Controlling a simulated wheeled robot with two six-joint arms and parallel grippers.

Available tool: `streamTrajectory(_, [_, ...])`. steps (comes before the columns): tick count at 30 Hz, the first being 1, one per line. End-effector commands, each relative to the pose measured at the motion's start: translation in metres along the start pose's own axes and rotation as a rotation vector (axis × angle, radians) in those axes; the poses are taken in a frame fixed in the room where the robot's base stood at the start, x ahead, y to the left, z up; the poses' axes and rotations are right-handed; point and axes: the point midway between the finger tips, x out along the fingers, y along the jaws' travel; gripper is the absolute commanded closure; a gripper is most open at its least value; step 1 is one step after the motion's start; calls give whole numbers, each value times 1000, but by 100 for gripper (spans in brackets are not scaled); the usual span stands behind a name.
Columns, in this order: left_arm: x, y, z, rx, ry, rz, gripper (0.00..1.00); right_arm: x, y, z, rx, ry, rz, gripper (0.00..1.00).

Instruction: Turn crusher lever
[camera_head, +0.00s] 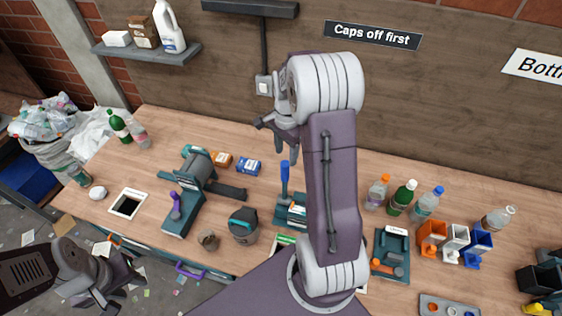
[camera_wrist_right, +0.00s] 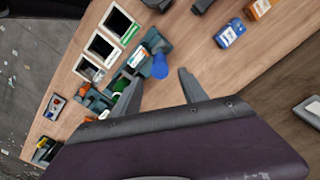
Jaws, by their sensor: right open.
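A lever with an upright blue handle (camera_head: 285,180) rises from a small teal device (camera_head: 297,216) in the middle of the bench. In the right wrist view the blue handle end (camera_wrist_right: 160,67) shows between the fingertips, apart from both. My right gripper (camera_head: 279,138) is open and empty, above and behind the lever. It also shows in the right wrist view (camera_wrist_right: 157,80). A larger teal and grey machine (camera_head: 198,175) with a purple handle (camera_head: 175,206) stands to the left. I cannot tell which one is the crusher. My left gripper (camera_head: 105,283) hangs low at the left, off the bench; its opening is unclear.
Bottles (camera_head: 400,197) and orange, white and blue holders (camera_head: 455,240) stand at the right. Two small boxes (camera_head: 248,166) lie behind the lever. A round dark pot (camera_head: 243,226) stands left of it. A shelf (camera_head: 150,52) juts from the wall.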

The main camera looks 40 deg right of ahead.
Motion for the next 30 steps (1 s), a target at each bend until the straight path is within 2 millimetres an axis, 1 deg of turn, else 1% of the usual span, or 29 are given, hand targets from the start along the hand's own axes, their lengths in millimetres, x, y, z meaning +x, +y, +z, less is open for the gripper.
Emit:
streamTrajectory(2, [1,0,0,0,-1,0,64,2,0,0,-1,-1,1,50])
streamTrajectory(5, [-4,0,0,0,0,0,64,12,1,1,-2,-3,5,50])
streamTrajectory(12, [-21,0,-2,0,0,0,64,61,1,2,-3,-4,6,50])
streamTrajectory(16, [-27,0,-3,0,0,0,64,81,1,2,-3,-3,4,50])
streamTrajectory(20, [-28,1,-3,0,0,0,64,91,0,2,-3,-1,1,50])
streamTrajectory(26, [-28,1,-3,0,0,0,64,92,0,1,-3,0,-1,50])
streamTrajectory(27, [-28,0,-3,0,0,0,64,92,0,1,-3,-1,-1,52])
streamTrajectory(29, [-28,0,-3,0,0,0,64,92,0,1,-3,-1,-1,69])
streamTrajectory(30, [-28,0,-3,0,0,0,64,92,0,1,-3,-1,-1,80])
